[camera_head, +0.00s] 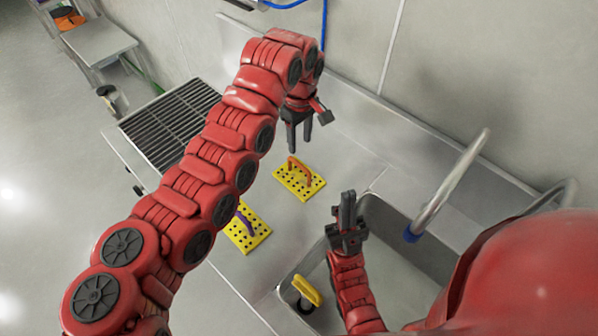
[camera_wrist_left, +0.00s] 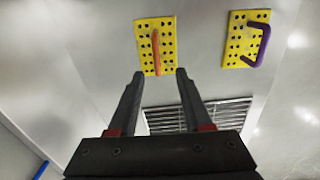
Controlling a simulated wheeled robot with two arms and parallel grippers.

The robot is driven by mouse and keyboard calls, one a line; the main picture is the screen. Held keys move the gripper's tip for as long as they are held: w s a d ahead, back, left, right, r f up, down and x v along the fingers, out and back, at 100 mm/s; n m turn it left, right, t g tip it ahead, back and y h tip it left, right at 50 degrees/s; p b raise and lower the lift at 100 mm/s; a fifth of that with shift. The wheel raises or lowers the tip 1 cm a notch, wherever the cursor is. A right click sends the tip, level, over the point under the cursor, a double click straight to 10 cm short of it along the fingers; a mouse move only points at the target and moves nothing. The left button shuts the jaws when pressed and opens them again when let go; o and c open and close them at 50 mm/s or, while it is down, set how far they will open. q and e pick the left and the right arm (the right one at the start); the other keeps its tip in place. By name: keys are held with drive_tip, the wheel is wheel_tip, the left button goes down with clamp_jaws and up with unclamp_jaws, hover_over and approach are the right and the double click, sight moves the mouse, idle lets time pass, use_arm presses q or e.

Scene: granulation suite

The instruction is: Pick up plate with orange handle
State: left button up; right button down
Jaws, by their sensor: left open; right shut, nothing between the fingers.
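The yellow perforated plate with the orange handle (camera_head: 291,184) lies flat on the steel counter, between the drain grate and the sink. In the left wrist view this plate (camera_wrist_left: 146,42) is at the top, its orange handle roughly in line with the gap between my fingers. My left gripper (camera_head: 299,148) is open and empty, pointing down, above and just behind the plate; it also shows in the left wrist view (camera_wrist_left: 154,75). My right gripper (camera_head: 347,194) is shut and empty, over the near left edge of the sink.
A similar yellow plate with a purple handle (camera_head: 256,238) lies nearer, partly hidden by my left arm. The sink (camera_head: 408,260) has a curved faucet (camera_head: 455,180) and a yellow-handled item (camera_head: 307,290). A drain grate (camera_head: 170,122) is at left; the wall is behind.

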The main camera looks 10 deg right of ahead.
sight(299, 164)
use_arm(q)
drive_tip(key=f+b, duration=0.1)
drive_tip(key=f, duration=0.8)
drive_tip(key=shift+w+f, duration=0.15)
drive_tip(key=shift+w, duration=0.05)
drive_tip(key=shift+f, duration=0.5)
drive_tip(key=shift+w+f, duration=0.15)
drive_tip(key=shift+w, duration=0.05)
drive_tip(key=f+p, duration=0.1)
drive_tip(key=f, duration=0.1)
drive_tip(key=f+p, duration=0.1)
drive_tip(key=f, duration=0.1)
drive_tip(key=shift+w+d+f+p, duration=0.1)
drive_tip(key=shift+w+f+p, duration=0.1)
drive_tip(key=shift+p, duration=0.2)
drive_tip(key=shift+f, duration=0.3)
clamp_jaws()
